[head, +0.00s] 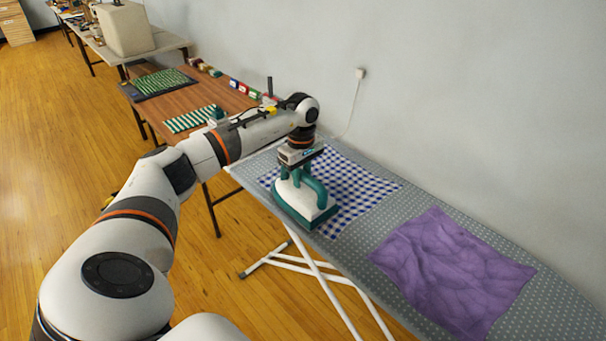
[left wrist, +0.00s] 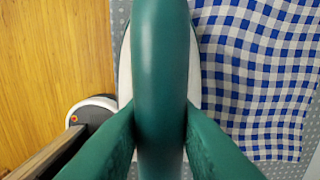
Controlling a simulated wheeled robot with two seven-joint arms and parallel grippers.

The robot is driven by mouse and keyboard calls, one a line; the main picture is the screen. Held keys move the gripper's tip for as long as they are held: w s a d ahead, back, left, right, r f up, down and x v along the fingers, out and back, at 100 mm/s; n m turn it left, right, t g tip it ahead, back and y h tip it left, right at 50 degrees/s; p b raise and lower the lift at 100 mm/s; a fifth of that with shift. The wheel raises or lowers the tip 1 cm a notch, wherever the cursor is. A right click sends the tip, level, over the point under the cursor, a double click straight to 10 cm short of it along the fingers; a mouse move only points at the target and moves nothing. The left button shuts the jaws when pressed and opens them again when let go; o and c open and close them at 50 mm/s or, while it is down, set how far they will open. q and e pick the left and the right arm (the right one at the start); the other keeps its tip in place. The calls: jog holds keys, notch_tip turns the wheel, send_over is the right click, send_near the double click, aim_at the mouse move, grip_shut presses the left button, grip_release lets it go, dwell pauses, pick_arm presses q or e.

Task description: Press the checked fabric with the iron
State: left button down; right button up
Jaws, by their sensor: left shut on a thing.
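The blue-and-white checked fabric (head: 362,187) lies on the grey dotted ironing board, and shows at the right of the left wrist view (left wrist: 262,75). The teal-and-white iron (head: 303,205) stands over the fabric's near left part, close to the board's front edge. In the left wrist view its teal handle (left wrist: 160,70) runs down the middle. My left gripper (head: 301,164) is above the iron and shut on its handle. The iron hides part of the fabric. Whether its sole touches the fabric cannot be told. My right gripper is not in view.
Crumpled purple fabric (head: 453,265) lies on the ironing board (head: 375,226) to the right. A brown table (head: 158,108) with striped green fabric and small coloured boxes stands behind to the left. A cord hangs from a wall socket (head: 360,72).

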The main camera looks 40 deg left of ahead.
pick_arm(q)
jog(key=shift+a, duration=0.1)
jog(key=shift+w+a+b, duration=0.1)
jog(key=shift+a+b, duration=0.35)
jog(key=shift+a, duration=0.85)
jog(key=w+a+b, duration=0.1)
jog(key=a+b, duration=0.1)
jog(key=a, duration=1)
jog(key=shift+b, duration=0.3)
jog(key=shift+a, duration=0.15)
notch_tip(320, 180, up, 12)
jog(key=p, duration=1.1)
jog(key=shift+w, duration=0.1)
